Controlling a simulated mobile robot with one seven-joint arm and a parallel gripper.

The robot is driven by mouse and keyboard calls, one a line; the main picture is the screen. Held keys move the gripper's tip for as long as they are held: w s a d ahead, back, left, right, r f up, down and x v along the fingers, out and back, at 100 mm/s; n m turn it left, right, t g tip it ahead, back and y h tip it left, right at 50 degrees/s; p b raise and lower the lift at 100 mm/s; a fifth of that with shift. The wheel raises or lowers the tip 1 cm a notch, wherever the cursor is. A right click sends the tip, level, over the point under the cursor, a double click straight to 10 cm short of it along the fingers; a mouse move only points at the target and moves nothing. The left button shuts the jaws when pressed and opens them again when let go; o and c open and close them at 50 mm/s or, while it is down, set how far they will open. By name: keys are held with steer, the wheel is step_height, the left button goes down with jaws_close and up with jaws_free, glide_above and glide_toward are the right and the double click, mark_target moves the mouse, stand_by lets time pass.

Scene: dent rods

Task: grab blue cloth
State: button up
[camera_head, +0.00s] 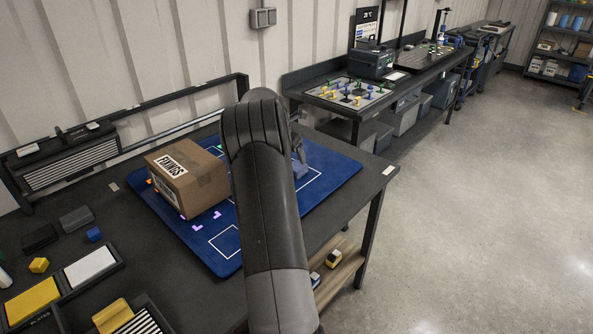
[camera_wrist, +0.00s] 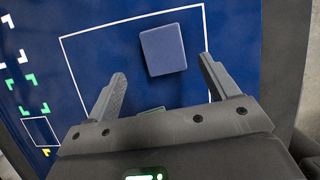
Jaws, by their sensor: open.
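The blue cloth (camera_wrist: 163,45) appears in the wrist view as a small folded blue-grey square. It lies inside a white outlined rectangle on the dark blue mat (camera_wrist: 112,22). My gripper (camera_wrist: 163,68) is open, with one finger on each side of the cloth's near edge in the picture. Neither finger visibly touches it, and the height between them is hard to tell.
A cardboard box (camera_head: 187,177) labelled FIXINGS stands on the mat left of my arm. A small blue cube (camera_head: 94,235), a yellow block (camera_head: 39,265) and trays lie at the table's left. The mat's right end (camera_head: 335,165) looks clear. Open floor lies to the right.

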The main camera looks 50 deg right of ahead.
mark_target(296, 166)
steer(key=x, duration=0.6)
steer(key=shift+s+f, duration=0.25)
steer(key=shift+c, duration=0.6)
steer(key=c, duration=0.9)
